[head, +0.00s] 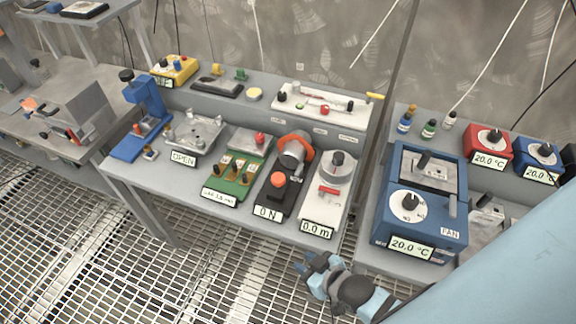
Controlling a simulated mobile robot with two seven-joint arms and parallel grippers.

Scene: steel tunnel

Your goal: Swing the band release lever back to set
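No lever is labelled as the band release in the head view. A white unit (312,212) reading "0.0 m" has a grey drum with a dark knob, and a red lever-like bar (329,191) lying across its face. Beside it, a black unit (270,194) reading "0 N" carries an orange ring (297,141) around a grey cylinder and an orange button (278,180). My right gripper (304,264) is in front of and below the bench edge, apart from both units. Its fingers are small and partly hidden, so their opening is unclear. My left gripper is out of view.
The grey bench (160,190) also holds a green board (232,184), a metal "OPEN" fixture (196,132) and a blue press (146,110). A blue "20.0 °C" unit (425,230) stands to the right. A white strip device (320,104) lies on the back shelf. The grating floor in front is clear.

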